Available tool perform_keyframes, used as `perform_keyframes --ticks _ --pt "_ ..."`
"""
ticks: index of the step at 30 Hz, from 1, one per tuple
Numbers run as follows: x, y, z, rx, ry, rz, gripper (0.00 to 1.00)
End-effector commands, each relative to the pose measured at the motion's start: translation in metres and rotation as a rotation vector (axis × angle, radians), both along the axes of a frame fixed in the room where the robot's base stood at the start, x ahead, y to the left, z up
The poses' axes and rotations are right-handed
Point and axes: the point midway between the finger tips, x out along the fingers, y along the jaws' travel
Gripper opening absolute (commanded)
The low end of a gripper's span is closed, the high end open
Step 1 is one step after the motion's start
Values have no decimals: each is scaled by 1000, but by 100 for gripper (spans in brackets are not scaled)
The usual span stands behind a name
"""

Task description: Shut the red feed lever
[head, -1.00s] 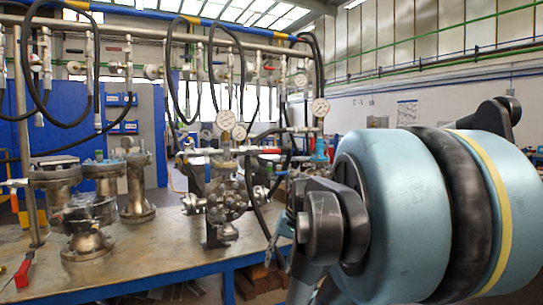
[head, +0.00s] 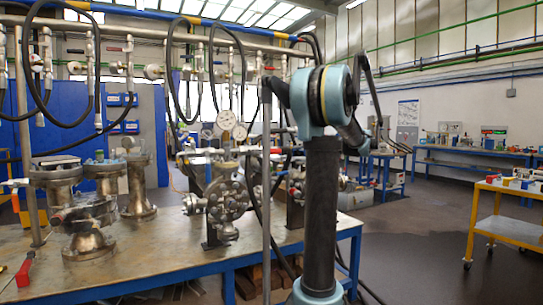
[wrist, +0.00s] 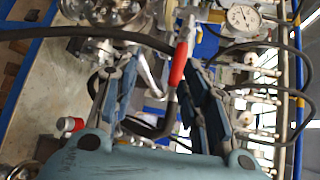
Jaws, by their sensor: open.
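In the wrist view a red lever handle (wrist: 179,64) with a pale metal stem stands between the fingertips of my gripper (wrist: 161,66), closer to the right finger. The fingers are open and apart, one on each side. I see no clear grip on the handle, and how far beyond the tips it lies is hard to tell. My gripper is not visible in the head view, where my arm covers part of the bench.
A pressure gauge (wrist: 242,17) and black hoses lie close to my gripper. The workbench (head: 150,262) carries flanged vessels (head: 138,185) and a flanged valve body (head: 222,205). Another red lever (head: 23,273) is at the bench's left front. A yellow cart (head: 497,232) stands right, with open floor before it.

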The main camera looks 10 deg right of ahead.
Motion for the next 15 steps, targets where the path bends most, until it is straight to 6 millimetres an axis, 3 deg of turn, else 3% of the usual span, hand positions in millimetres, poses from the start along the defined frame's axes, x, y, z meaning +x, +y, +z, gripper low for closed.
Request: perform_keyframes --ticks 3,7,11,15 --pt "12 -28 15 57 -31 -16 41" --pt "18 -42 23 89 -51 -22 41" --pt "21 -40 25 97 -56 -22 41" --pt "29 -23 22 97 -56 -21 41"
